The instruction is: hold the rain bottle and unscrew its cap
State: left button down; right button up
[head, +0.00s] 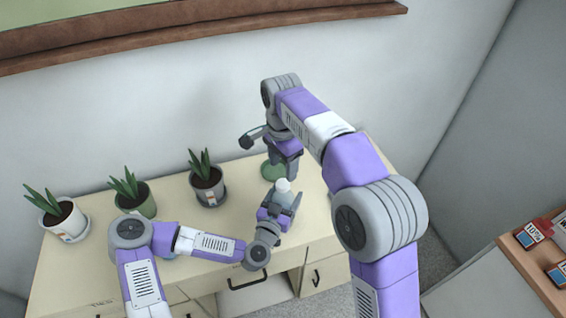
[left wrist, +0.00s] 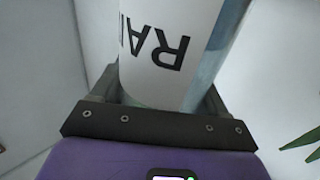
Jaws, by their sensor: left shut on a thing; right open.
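My left gripper (head: 278,208) is shut on the bottle's body. In the left wrist view, the bottle (left wrist: 170,50) fills the space between the fingers, with part of its black "RAI" lettering showing upside down. My right gripper (head: 287,170) is open and points down, just above and behind the cap in the picture. Its fingertips are small and partly hidden, and I cannot tell the exact gap to the cap.
Three potted plants stand along the desk at the left: a white pot (head: 65,222), a green pot (head: 138,203) and a grey pot (head: 207,190). A green round object (head: 272,171) lies behind the bottle. A wooden-topped unit (head: 535,262) stands at the right.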

aim_at(283, 184)
jog(key=m, duration=0.4)
jog(key=shift+f, duration=0.1)
jog(key=m, duration=0.4)
jog(key=shift+m, duration=0.3)
jog(key=m, duration=0.4)
jog(key=shift+r, duration=0.2)
jog(key=m, duration=0.4)
jog(key=shift+r+m, duration=0.3)
jog(key=shift+m, duration=0.1)
jog(key=shift+f, duration=4)
